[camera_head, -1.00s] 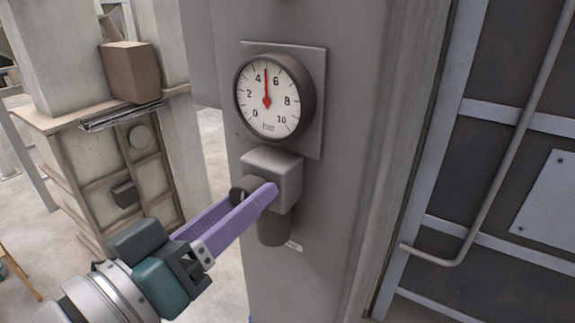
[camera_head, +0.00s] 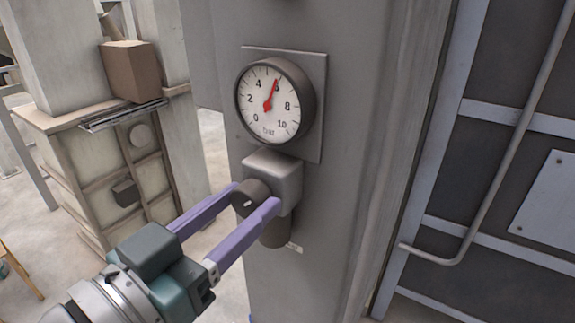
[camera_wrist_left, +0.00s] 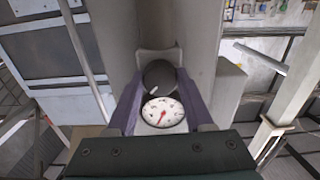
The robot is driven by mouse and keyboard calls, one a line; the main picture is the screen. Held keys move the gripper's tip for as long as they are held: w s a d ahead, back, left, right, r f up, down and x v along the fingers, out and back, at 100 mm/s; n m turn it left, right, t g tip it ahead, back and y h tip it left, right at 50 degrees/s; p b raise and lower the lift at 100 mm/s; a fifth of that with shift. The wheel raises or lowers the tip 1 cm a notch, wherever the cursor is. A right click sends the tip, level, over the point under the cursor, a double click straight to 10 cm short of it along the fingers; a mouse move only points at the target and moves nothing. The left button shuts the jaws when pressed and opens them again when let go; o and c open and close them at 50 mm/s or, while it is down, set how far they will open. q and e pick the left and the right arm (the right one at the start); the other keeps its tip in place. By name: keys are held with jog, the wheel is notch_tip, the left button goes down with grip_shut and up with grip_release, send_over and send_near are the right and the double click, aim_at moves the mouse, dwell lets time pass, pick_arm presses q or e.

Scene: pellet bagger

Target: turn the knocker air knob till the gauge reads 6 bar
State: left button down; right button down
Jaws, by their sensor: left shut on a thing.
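The round pressure gauge (camera_head: 257,115), white with a red needle, sits on a plate on the grey column. Its needle lies over the 6 mark, so it reads about 6 bar. Below it is the grey regulator block (camera_head: 286,178) with the dark knocker air knob (camera_head: 248,199) on its front. My left gripper (camera_head: 254,198) has its purple fingers on either side of the knob and is shut on it. The left wrist view shows the knob (camera_wrist_left: 159,76) between the fingers, with the gauge (camera_wrist_left: 162,113) beyond it. My right gripper is not in view.
The grey column (camera_head: 330,240) carries the gauge and regulator. A dark panelled wall with a bent pipe (camera_head: 484,190) is at the right. A brown box (camera_head: 131,72) sits on a cabinet at the left. Open floor shows between cabinet and column.

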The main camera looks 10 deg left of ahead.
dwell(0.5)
pick_arm(q)
jog(key=shift+c, duration=1.5)
grip_release()
jog(key=shift+s+a+f, duration=0.1)
jog(key=shift+s+a, duration=0.1)
jog(key=shift+s, duration=0.25)
jog(key=b+v, duration=0.2)
jog(key=v, duration=0.7)
jog(key=shift+b, duration=0.35)
